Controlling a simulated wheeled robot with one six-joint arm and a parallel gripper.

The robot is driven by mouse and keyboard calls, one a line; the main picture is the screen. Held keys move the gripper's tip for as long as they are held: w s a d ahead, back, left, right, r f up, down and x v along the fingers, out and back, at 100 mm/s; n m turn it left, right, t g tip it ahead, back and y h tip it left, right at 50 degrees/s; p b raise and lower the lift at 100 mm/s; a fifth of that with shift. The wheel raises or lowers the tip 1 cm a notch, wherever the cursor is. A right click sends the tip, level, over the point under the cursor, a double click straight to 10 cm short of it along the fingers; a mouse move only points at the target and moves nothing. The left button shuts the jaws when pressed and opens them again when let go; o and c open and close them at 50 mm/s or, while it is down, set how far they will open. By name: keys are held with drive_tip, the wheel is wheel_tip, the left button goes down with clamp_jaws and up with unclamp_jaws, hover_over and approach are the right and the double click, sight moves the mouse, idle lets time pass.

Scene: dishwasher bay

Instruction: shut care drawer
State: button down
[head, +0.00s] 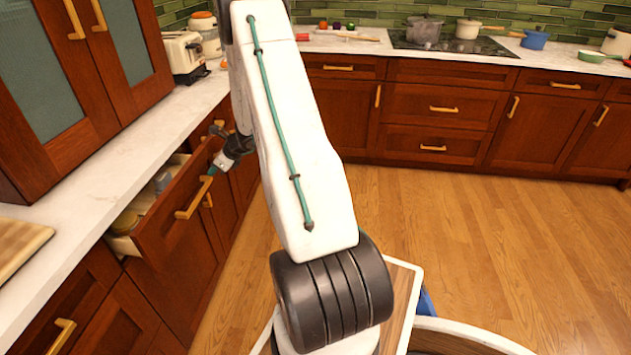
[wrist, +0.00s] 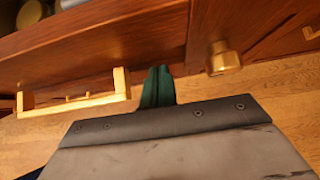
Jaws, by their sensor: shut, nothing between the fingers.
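The care drawer (head: 172,205) stands pulled out from the left counter in the head view, with bottles or jars inside. Its front (wrist: 110,42) spans the upper part of the wrist view, and its brass handle (wrist: 75,102) shows at the left there. My gripper (head: 215,168) is shut and empty, close to the drawer front by the far end of the handle. In the wrist view its green fingertips (wrist: 157,84) are together beside the handle's right end. Whether they touch the drawer front is hard to tell.
The white countertop (head: 95,165) runs above the drawer, with a toaster (head: 184,55) further back. Wooden floor (head: 455,240) is clear to the right.

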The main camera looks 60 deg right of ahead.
drive_tip(key=w+a, duration=0.1)
drive_tip(key=w, duration=0.2)
drive_tip(key=w+a, duration=0.1)
drive_tip(key=w, duration=0.2)
drive_tip(key=w+a, duration=0.1)
drive_tip(key=w, duration=0.3)
drive_tip(key=shift+a, duration=0.15)
drive_tip(key=shift+w+r, duration=0.15)
drive_tip(key=shift+w, duration=0.1)
drive_tip(key=shift+w+r, duration=0.1)
drive_tip(key=shift+s, duration=0.4)
drive_tip(key=s, duration=0.1)
drive_tip(key=s+d, duration=0.1)
drive_tip(key=s, duration=0.1)
drive_tip(key=shift+s, duration=0.2)
drive_tip(key=v, duration=1)
drive_tip(key=shift+s+d+f, duration=0.2)
drive_tip(key=shift+f, duration=0.05)
